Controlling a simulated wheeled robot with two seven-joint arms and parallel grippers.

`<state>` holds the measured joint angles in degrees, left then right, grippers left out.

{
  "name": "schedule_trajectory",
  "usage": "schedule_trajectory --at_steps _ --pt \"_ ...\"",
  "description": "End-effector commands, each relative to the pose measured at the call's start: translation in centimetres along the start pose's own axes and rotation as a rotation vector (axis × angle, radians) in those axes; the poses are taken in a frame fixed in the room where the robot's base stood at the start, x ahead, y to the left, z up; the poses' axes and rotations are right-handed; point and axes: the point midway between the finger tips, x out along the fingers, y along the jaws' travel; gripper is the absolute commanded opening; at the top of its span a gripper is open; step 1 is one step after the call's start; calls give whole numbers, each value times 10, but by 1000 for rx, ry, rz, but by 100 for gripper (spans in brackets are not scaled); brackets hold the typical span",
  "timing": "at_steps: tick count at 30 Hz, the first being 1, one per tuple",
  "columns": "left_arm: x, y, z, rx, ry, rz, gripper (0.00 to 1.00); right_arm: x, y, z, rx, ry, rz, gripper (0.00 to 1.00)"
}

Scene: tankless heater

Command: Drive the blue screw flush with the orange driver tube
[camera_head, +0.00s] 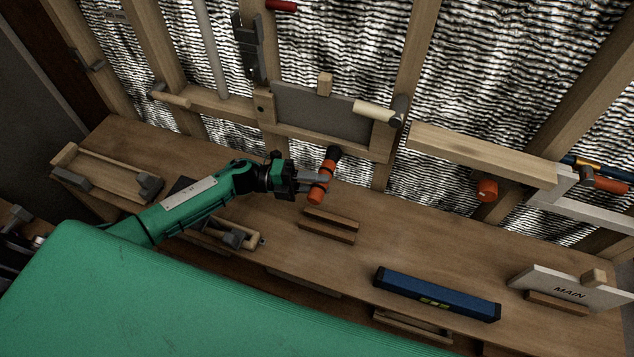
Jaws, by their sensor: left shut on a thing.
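My left gripper (316,181) is shut on an orange tube with a black end (319,192), which I take to be the driver tube. It holds the tube tilted above the workbench, black end up toward the wall frame. I cannot make out the blue screw. My right gripper is not in view.
Behind the bench (230,165) stands a wooden stud wall with a grey panel (320,110) and a cream-handled mallet-like tool (378,112). On the bench are a wooden block (328,225), a blue level (437,293), a wooden tray (110,165) and a "MAIN" sign (570,290).

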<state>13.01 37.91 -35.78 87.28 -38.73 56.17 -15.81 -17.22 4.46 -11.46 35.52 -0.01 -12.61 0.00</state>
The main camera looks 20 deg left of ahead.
Motion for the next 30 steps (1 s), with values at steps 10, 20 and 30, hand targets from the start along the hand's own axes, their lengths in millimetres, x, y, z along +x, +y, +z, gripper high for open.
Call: schedule_trajectory --at_steps 10,20,30 --pt "0 -1 0 1 0 -1 0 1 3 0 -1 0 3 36" --pt "1 0 5 1 0 -1 0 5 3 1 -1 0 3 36" --pt "2 0 8 2 -1 -1 0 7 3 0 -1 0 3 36"
